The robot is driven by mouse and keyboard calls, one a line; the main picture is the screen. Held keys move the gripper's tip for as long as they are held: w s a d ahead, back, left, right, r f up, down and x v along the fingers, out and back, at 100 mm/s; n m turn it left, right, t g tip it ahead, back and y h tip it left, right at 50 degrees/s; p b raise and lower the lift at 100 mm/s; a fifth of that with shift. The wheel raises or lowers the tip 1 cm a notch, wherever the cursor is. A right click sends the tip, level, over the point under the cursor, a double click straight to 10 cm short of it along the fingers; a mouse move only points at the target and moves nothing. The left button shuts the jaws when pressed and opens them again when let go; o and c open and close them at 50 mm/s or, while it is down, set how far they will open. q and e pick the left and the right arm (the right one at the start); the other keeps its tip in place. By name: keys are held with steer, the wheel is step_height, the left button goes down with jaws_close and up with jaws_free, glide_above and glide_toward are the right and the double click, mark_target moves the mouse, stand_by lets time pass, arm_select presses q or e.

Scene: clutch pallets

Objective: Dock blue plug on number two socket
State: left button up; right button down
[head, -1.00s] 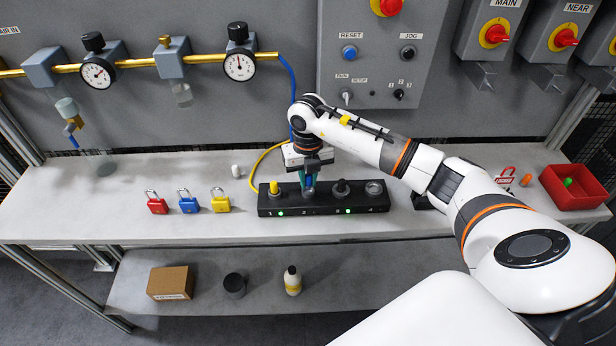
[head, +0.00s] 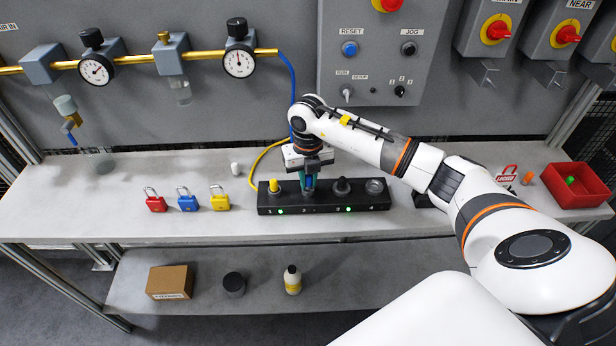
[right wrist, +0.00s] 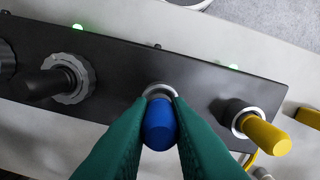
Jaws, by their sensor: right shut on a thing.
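My right gripper (head: 309,185) is shut on the blue plug (right wrist: 159,124), at the number two socket of the black socket strip (head: 328,209). In the right wrist view the green fingertips (right wrist: 158,130) grip the plug from both sides. The metal ring of the number two socket (right wrist: 160,90) shows just beyond the plug; I cannot tell how deep the plug sits. A yellow plug (head: 274,186) stands in socket one and a black plug (head: 341,186) in socket three. Socket four (head: 375,187) shows a grey metallic top. My left gripper is not in view.
Red, blue and yellow padlocks (head: 188,201) stand left of the strip. A yellow hose (head: 262,158) and a blue hose (head: 290,80) run behind it. A red bin (head: 577,187) is at the far right. The bench is clear in front of the strip.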

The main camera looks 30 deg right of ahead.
steer(key=shift+f, duration=0.3)
steer(key=c, duration=1.6)
jaws_free()
steer(key=shift+r+p, duration=3.5)
steer(key=shift+r, duration=2.05)
